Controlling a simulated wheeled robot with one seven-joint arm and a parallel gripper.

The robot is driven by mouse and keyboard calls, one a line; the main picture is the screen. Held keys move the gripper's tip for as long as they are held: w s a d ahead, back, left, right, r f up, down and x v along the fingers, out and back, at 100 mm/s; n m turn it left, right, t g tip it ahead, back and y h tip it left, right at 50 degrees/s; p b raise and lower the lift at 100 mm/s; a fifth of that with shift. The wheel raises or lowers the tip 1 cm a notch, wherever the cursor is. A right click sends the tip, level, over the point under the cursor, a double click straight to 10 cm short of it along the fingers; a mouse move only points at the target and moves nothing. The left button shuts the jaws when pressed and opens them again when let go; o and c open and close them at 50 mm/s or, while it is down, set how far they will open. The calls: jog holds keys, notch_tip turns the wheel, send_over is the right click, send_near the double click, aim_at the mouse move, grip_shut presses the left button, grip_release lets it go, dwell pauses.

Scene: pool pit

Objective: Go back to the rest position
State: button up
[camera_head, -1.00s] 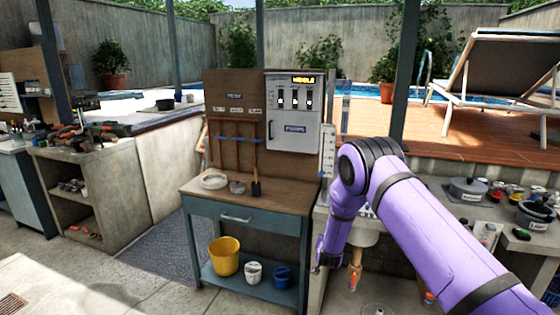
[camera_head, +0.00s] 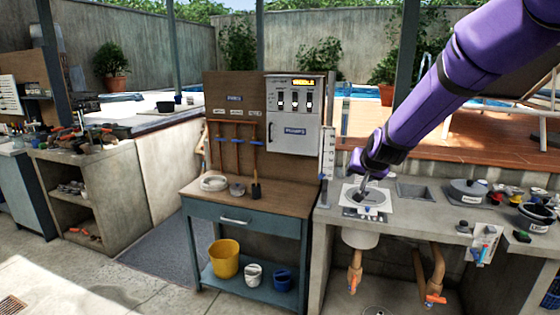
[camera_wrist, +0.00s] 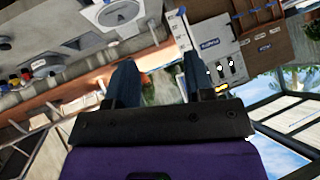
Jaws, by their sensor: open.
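My gripper (camera_head: 366,180) is in the head view at the end of my purple arm, over the round basin fitting (camera_head: 374,197) in the concrete counter. In the wrist view my gripper (camera_wrist: 158,76) shows two dark fingers spread apart with nothing between them. The wrist view is tilted, with the basin fitting (camera_wrist: 117,12) at its top and the panel box (camera_wrist: 213,45) to the right of the fingers. I cannot tell the exact height of the fingertips above the fitting.
The concrete counter (camera_head: 410,222) carries a round lid (camera_head: 468,188), a black pot (camera_head: 535,215) and small coloured caps. To the left stands a wooden-topped bench (camera_head: 270,203) with a backboard and a grey switch box (camera_head: 293,112). A yellow bucket (camera_head: 224,258) sits on its lower shelf.

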jog(key=s+d+r+n+g, duration=0.1)
jog(key=s+d+r, duration=0.1)
jog(key=s+r, duration=0.6)
jog(key=s+d+r+n+g, duration=0.1)
jog(key=s+d+r, duration=0.15)
jog(key=s, duration=0.95)
jog(key=s+d+g+h, duration=0.1)
jog(key=s+d+g, duration=0.1)
jog(key=s, duration=2)
jog(key=shift+s+d+r+n, duration=0.25)
jog(key=shift+s+d+n, duration=0.15)
jog(key=shift+d, duration=0.25)
